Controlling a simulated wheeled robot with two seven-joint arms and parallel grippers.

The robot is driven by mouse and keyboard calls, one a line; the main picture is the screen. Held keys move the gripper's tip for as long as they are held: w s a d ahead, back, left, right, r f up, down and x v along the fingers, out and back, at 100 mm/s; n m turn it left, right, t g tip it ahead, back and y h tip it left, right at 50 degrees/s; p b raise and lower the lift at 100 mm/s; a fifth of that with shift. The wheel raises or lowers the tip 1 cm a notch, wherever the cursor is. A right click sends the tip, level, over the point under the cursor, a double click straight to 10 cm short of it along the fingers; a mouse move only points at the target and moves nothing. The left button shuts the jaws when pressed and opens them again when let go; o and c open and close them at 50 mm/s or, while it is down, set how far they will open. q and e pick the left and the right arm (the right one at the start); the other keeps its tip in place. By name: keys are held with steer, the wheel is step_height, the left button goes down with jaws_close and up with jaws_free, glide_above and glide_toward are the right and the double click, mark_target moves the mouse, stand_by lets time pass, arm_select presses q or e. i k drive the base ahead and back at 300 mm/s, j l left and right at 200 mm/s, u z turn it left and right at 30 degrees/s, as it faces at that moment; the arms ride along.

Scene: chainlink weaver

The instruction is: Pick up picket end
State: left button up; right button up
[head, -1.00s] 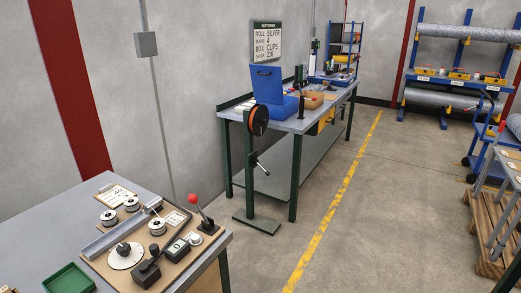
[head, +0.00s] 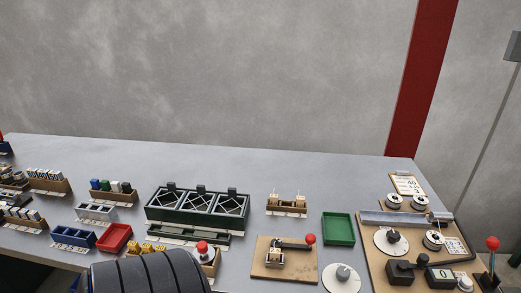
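Neither gripper shows in the head view. I cannot make out for certain which piece is the picket end. A dark green rack (head: 196,210) with three mesh-filled frames stands at the middle of the grey bench (head: 300,170). A small wooden holder (head: 286,205) with pale upright pieces stands to its right. A wooden board (head: 284,262) with a red-knobbed lever (head: 310,239) lies in front of that holder.
A green tray (head: 338,229), red tray (head: 115,237) and blue bin (head: 73,236) stand on the bench. A larger board (head: 375,250) with spools is at the right. A dark rounded shape covers part of the near edge. The back strip is clear.

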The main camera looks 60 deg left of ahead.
mark_target(275, 253)
steer(key=u, duration=1.5)
